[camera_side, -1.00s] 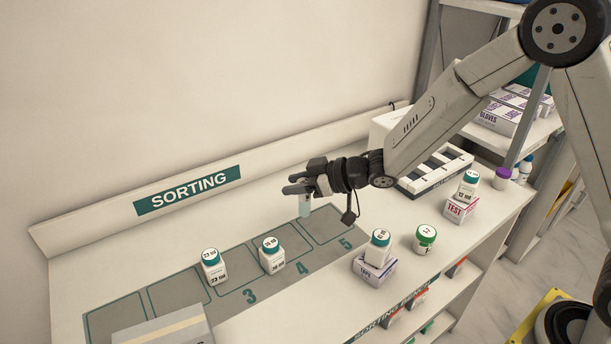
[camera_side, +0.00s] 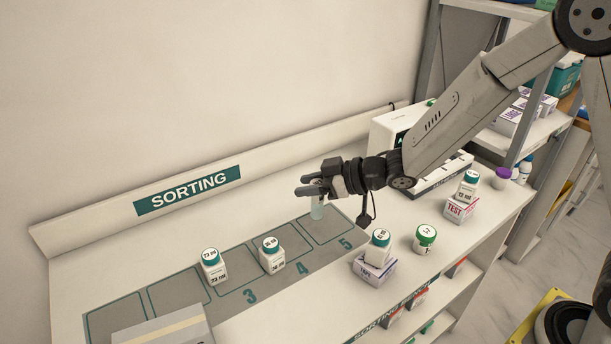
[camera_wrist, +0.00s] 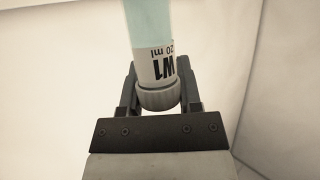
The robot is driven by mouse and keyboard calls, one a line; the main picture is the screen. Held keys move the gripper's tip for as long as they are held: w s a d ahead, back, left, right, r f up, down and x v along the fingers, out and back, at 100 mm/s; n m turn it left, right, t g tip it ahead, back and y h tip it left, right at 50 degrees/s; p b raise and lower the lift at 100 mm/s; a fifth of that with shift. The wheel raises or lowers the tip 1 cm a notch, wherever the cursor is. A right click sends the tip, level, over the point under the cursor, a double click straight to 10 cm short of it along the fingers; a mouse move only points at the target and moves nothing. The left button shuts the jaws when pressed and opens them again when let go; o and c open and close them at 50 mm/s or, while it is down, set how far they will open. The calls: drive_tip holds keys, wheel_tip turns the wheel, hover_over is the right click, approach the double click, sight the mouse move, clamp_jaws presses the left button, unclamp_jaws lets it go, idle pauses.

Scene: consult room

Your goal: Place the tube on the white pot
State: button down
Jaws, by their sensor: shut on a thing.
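My gripper (camera_side: 312,189) is shut on the tube and holds it above the sorting mat, over the area by number 5. The tube (camera_side: 317,208) hangs down from the fingers, pale blue-green. In the wrist view the tube (camera_wrist: 151,30) has a white label reading W1 20 ml and a light grey cap between the fingers (camera_wrist: 158,90). Several white pots stand apart from the gripper: teal-capped ones on the mat (camera_side: 213,269) (camera_side: 272,260), one on the TAPE box (camera_side: 377,254), one on the TEST box (camera_side: 466,189), and a green-lidded one (camera_side: 425,242). I cannot tell which is meant.
The grey sorting mat (camera_side: 320,274) has numbered outlines. The TAPE box (camera_side: 375,271) and TEST box (camera_side: 459,209) stand to its right. A grey box (camera_side: 160,330) is at the front left. A white device (camera_side: 386,135) stands behind my arm. The mat's number 5 area is clear.

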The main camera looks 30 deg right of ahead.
drive_tip(key=d+r+m+t+h, duration=0.2)
drive_tip(key=d+m+h, duration=0.3)
drive_tip(key=d, duration=1)
drive_tip(key=d+r+m+t+h, duration=0.15)
drive_tip(key=d+m+h, duration=0.3)
drive_tip(key=d, duration=1.15)
drive_tip(key=s+d+r+m+g+h, duration=0.1)
drive_tip(key=s+d+m+g+h, duration=0.3)
drive_tip(key=s+d, duration=0.7)
drive_tip(key=s+d+r+m+g+h, duration=0.25)
drive_tip(key=s+d+m+h, duration=0.4)
drive_tip(key=s+d, duration=0.5)
drive_tip(key=w+d+f, duration=1)
drive_tip(key=w+d, duration=0.1)
drive_tip(key=shift+w+n, duration=0.2)
drive_tip(key=shift+n, duration=0.2)
drive_tip(key=shift+d+f, duration=0.15)
